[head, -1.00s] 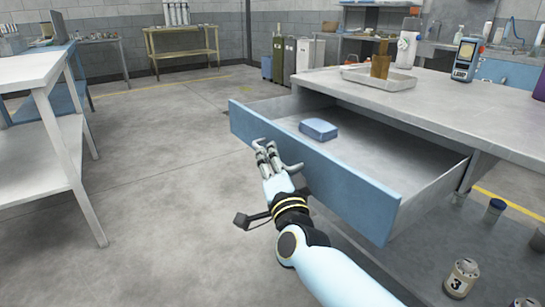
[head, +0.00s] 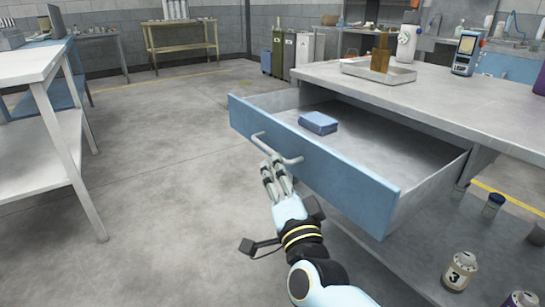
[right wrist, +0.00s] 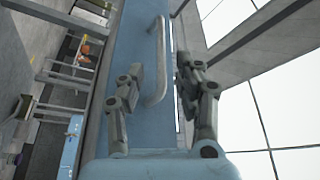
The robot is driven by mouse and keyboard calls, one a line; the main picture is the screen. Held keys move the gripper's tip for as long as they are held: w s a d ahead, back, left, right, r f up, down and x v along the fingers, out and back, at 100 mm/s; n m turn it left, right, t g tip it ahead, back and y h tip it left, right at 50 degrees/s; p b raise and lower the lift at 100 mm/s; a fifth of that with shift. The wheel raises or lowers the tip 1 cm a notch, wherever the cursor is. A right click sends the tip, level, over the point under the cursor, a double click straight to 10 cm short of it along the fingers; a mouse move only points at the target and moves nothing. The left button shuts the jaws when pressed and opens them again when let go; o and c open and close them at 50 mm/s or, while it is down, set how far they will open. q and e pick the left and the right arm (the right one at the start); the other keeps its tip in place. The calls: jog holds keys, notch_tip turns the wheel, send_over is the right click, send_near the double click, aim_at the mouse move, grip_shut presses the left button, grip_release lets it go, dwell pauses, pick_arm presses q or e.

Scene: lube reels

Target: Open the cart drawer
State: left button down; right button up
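The cart drawer (head: 318,165) has a blue front and grey sides, and stands pulled well out from under the grey cart top (head: 440,100). Its pale bar handle (head: 276,150) is on the front panel and also shows in the right wrist view (right wrist: 157,60). My right gripper (head: 272,166) is just below and in front of the handle. In the right wrist view its fingers (right wrist: 160,72) are apart, with the handle seen between them and not gripped. Whether a finger touches the handle is unclear. My left gripper is out of view.
A blue block (head: 318,122) lies in the drawer. A tray (head: 378,72) and a handheld device (head: 467,53) stand on the cart top. Cans, one marked 3 (head: 460,270), stand on the lower shelf. A white table (head: 35,120) is at left; the floor between is clear.

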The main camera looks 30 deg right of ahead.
jog(key=v, duration=0.5)
jog(key=shift+s+a, duration=0.1)
jog(key=shift+s, duration=0.1)
jog(key=s+d+f+n+g+y, duration=0.1)
jog(key=s+f+n+g+y, duration=0.15)
jog(key=s+f, duration=0.6)
jog(key=s+f+n+g+y, duration=0.1)
jog(key=s+f+n+g, duration=0.25)
jog(key=f, duration=1.05)
jog(key=s+d+f+n+g+y, duration=0.1)
jog(key=s+f+n+g, duration=0.4)
jog(key=f, duration=0.6)
jog(key=s+d+f+n+g, duration=0.1)
jog(key=s+f+g, duration=0.1)
jog(key=s, duration=0.7)
jog(key=s+d+f+n+g, duration=0.1)
jog(key=s+f, duration=0.4)
jog(key=s, duration=0.5)
jog(key=s+d+f+n+g+p, duration=0.1)
jog(key=s+f+g, duration=0.3)
jog(key=s, duration=0.5)
jog(key=shift+s+d+n+g, duration=0.35)
jog(key=shift+d+n+g, duration=0.25)
jog(key=shift+d+g, duration=0.15)
